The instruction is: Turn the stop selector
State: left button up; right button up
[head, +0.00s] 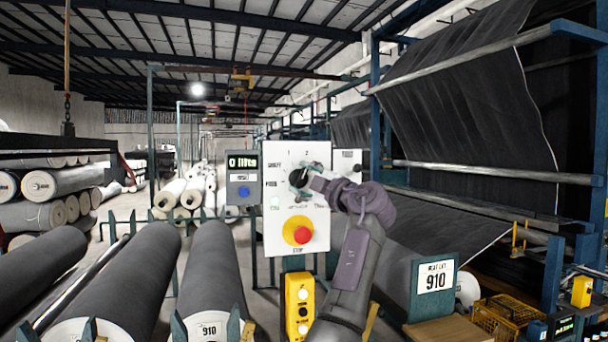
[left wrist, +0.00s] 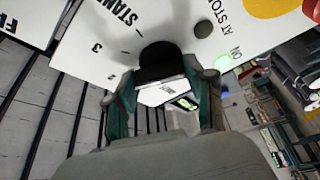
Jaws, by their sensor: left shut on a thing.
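A white control panel (head: 282,232) stands upright in the middle of the head view. Its black selector knob (head: 297,177) is near the top, with position numbers around it. My left gripper (head: 304,180) is at this knob, covering part of it. In the left wrist view the black knob (left wrist: 165,62) sits between the two green fingers of my left gripper (left wrist: 160,86), which is shut on it. The knob's exact pointing direction is hard to tell. A red stop button (head: 302,235) on a yellow disc is below. My right gripper is not in view.
A grey box with a display (head: 243,162) and blue button is left of the panel. Large grey rolls (head: 212,265) lie at left front. A loom frame with dark fabric (head: 455,90) fills the right.

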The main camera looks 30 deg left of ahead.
pick_arm(q)
jog(key=shift+n, duration=0.5)
jog(key=o, duration=1.2)
jog(key=shift+w, duration=0.1)
jog(key=shift+c, duration=0.2)
jog(key=v, duration=1.2)
jog(key=shift+r, duration=0.15)
